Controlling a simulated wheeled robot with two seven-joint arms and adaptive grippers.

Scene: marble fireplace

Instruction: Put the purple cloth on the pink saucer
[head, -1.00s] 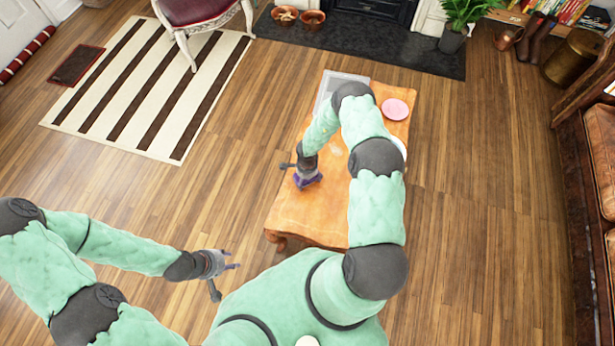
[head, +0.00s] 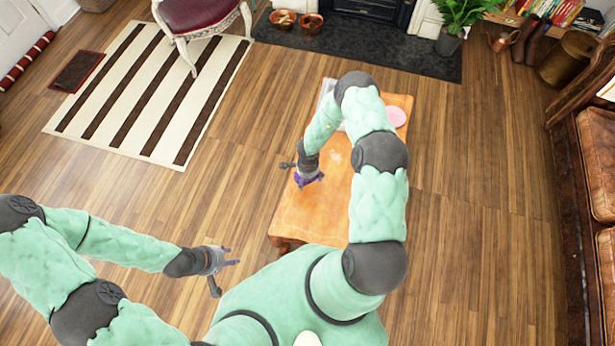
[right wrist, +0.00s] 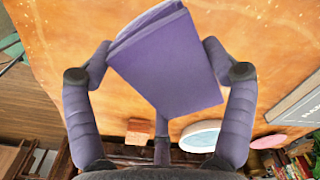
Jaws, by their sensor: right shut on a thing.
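The purple cloth (right wrist: 168,65) is a folded pad held between the fingers of my right gripper (right wrist: 165,62) in the right wrist view. In the head view, my right gripper (head: 309,178) is over the near left part of the table, with a bit of purple showing at it. The pink saucer (head: 397,116) lies at the far right of the table, partly hidden by my right arm. It also shows at the right edge of the right wrist view (right wrist: 268,142). My left gripper (head: 230,265) is open and empty, left of the table, over the floor.
The orange wooden table (head: 318,215) is low. A pale round plate (right wrist: 200,136), a small brown block (right wrist: 139,130) and a grey printed board (right wrist: 298,104) are on it. My right arm hides much of its right side. The floor around it is clear.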

